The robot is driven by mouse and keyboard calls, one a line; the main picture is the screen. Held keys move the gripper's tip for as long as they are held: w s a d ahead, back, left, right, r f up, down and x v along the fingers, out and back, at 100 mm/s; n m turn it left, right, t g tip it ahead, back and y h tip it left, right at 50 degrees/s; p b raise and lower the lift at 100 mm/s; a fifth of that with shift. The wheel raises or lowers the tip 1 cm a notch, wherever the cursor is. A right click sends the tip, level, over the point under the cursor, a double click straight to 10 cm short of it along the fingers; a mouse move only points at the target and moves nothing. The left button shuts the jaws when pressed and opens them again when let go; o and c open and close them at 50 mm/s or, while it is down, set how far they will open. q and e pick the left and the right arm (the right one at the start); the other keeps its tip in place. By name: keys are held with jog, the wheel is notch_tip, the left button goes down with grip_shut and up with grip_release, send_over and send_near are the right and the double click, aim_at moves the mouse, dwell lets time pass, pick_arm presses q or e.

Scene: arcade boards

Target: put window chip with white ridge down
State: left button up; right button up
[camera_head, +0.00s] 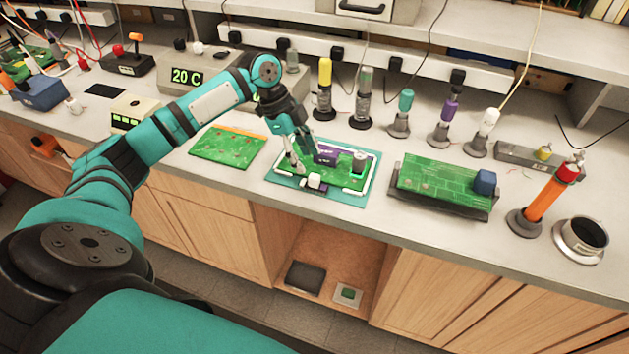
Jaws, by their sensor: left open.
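The green arcade board (345,181) lies on a teal mat (290,184) at the middle of the bench, with a white outline around its edge. A purple block (327,156) sits on it, and a white cylinder-like part (359,157) stands to its right. A small white piece over a dark purple base (314,182) is at the board's front edge; I cannot tell for sure which part is the window chip with white ridge. My left gripper (297,160) is open, pointing down over the board's left side, close beside the purple block. My right gripper is not in view.
A second green board (228,146) lies left of the mat. A board on a dark stand (440,187) with a blue block is to the right. Several upright tools stand behind, and an orange tool (546,202) and round cup (580,238) stand at right.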

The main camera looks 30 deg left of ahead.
aim_at(312, 176)
pick_arm(q)
jog(key=shift+x, duration=0.8)
jog(key=p+x, duration=0.1)
jog(key=x, duration=0.1)
jog(key=p+x, duration=0.1)
jog(key=x, duration=0.2)
jog(key=shift+a, duration=0.25)
jog(key=shift+d+f, duration=0.1)
jog(key=shift+f, duration=0.2)
grip_shut()
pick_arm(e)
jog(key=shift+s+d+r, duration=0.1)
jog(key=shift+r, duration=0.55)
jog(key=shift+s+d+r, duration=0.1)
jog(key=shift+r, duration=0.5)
